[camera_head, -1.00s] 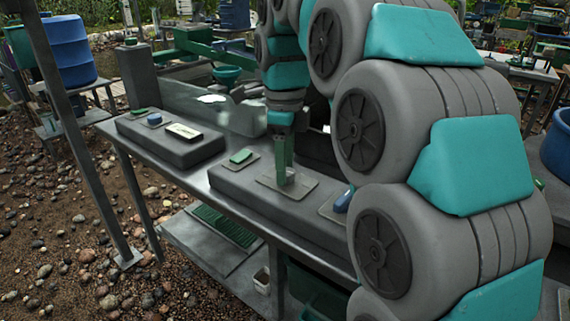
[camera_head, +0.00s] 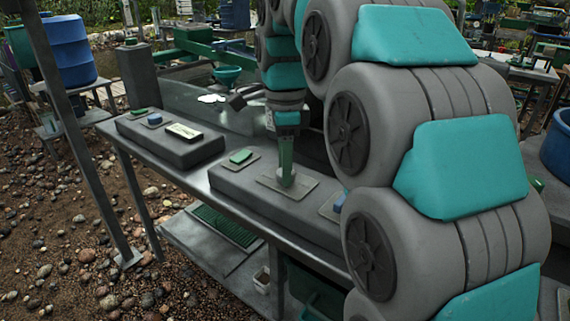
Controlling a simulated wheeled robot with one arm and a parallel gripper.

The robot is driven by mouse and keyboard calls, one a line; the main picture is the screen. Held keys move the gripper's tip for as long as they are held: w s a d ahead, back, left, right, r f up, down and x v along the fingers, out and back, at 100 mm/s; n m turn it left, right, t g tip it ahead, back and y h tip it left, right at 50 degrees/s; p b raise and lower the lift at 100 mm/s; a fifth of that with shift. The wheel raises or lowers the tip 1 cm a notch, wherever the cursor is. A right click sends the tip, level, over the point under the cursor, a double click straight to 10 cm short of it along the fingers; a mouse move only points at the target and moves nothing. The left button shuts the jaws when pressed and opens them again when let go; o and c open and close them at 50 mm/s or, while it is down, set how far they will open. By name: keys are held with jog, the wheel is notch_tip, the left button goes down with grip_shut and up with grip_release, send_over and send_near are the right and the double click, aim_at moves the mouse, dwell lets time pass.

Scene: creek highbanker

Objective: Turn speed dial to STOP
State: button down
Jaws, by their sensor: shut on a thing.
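My gripper (camera_head: 286,172) points down over the middle of the grey control box on the bench, its narrow green fingers shut at a light square plate (camera_head: 303,190). The speed dial is presumably between the fingertips on this plate; the fingers hide it, so I cannot read its setting. A green control (camera_head: 241,156) sits on its own plate to the left. A blue control (camera_head: 340,201) sits to the right, partly behind my arm.
The metal bench (camera_head: 196,184) carries a second grey box (camera_head: 160,143) with a green piece, a blue knob and a pale label. A grey post (camera_head: 85,130) stands at front left. A blue barrel (camera_head: 68,52) stands at back left. My arm covers the right.

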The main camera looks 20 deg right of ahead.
jog(key=n, duration=0.5)
jog(key=shift+n, duration=0.3)
jog(key=n, duration=0.5)
jog(key=shift+n, duration=0.3)
jog(key=shift+c, duration=1.9)
grip_release()
